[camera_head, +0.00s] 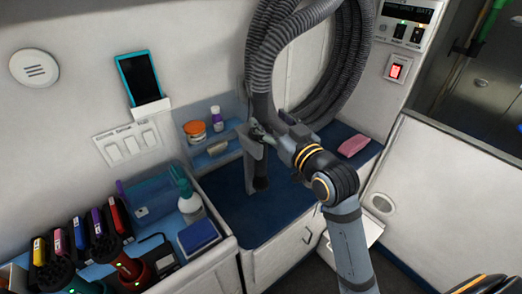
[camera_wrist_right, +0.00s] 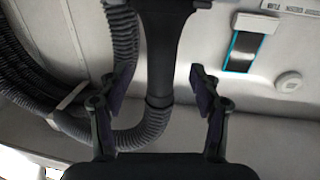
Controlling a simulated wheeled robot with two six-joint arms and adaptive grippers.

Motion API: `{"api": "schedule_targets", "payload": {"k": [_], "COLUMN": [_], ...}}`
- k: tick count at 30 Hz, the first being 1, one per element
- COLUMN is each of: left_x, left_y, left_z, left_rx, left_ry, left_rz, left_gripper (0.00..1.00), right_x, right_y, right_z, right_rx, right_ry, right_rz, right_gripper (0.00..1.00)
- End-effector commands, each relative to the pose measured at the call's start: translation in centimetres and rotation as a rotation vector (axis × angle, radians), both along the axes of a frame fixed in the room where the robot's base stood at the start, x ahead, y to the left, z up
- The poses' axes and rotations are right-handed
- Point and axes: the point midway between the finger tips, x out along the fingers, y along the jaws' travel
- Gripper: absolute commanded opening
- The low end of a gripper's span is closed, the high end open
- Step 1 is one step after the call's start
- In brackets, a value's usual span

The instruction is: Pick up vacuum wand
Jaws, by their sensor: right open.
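The vacuum wand (camera_head: 261,182) is dark and hangs upright by the wall above the blue counter in the head view. Its upper part is hidden by my right gripper (camera_head: 258,138). In the right wrist view the black wand (camera_wrist_right: 168,45) stands between the two fingers of my right gripper (camera_wrist_right: 160,78), which is open, with a visible gap on each side. The ribbed grey hose (camera_head: 262,70) loops above the gripper in the head view, and it also shows curving to the wand in the wrist view (camera_wrist_right: 122,35). My left gripper is out of view.
A blue counter (camera_head: 290,205) lies below, with a pink item (camera_head: 354,146) at its right. A small shelf with an orange-lidded jar (camera_head: 195,131) and a purple bottle (camera_head: 217,118) is left of the gripper. A spray bottle (camera_head: 189,205) and clippers stand further left.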

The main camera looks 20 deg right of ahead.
Motion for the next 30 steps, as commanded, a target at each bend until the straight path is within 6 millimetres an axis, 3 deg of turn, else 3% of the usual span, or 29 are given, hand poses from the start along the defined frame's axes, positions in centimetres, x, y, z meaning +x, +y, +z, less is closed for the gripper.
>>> {"api": "schedule_targets", "payload": {"k": [9,17,30], "left_x": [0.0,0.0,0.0], "left_y": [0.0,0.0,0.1], "left_z": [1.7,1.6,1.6], "left_rx": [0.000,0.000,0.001], "left_ry": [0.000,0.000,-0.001], "left_rz": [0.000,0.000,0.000], "left_gripper": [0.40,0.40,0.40], "right_x": [4.5,4.8,4.8], "right_y": [1.1,1.1,1.1], "right_z": [0.3,0.1,0.1], "right_rx": [0.003,0.001,0.001], "right_ry": [0.000,0.000,0.000], "right_rz": [0.000,0.000,0.000], "right_gripper": [0.64,0.63,0.03]}}
